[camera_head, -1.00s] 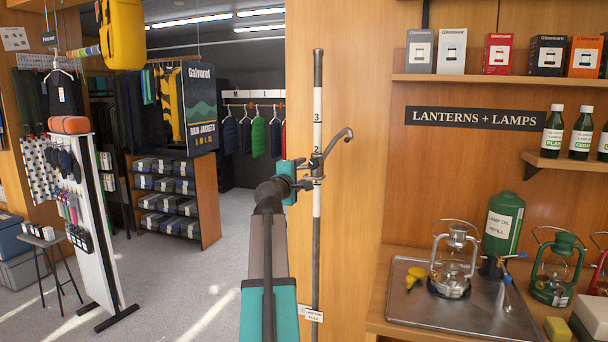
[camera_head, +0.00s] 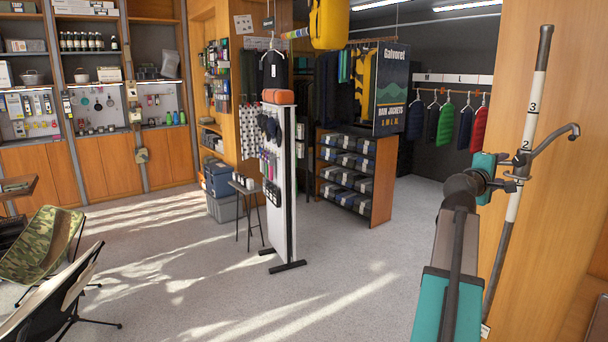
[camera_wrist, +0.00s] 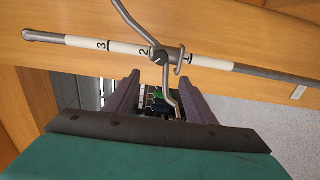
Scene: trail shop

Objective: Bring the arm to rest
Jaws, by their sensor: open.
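My gripper (camera_head: 500,172) is at the right in the head view, at the end of my teal and grey arm, close against a lantern pole. In the wrist view my gripper (camera_wrist: 158,85) is open, its two purplish fingers apart. The pole (camera_head: 541,62) is grey and white with numbers 2 and 3 and a curved side hook (camera_head: 556,139). In the wrist view the pole (camera_wrist: 210,61) crosses just beyond the fingertips. A bent metal rod on its clamp reaches down between the fingers; I cannot tell whether they touch it.
A wooden wall panel (camera_head: 592,130) stands right behind the pole. A white display stand (camera_head: 279,180), a small table (camera_head: 245,188) and a shelf rack (camera_head: 382,180) stand at mid-room. Camp chairs (camera_head: 45,245) are at the left. Grey floor (camera_head: 350,280) between them is open.

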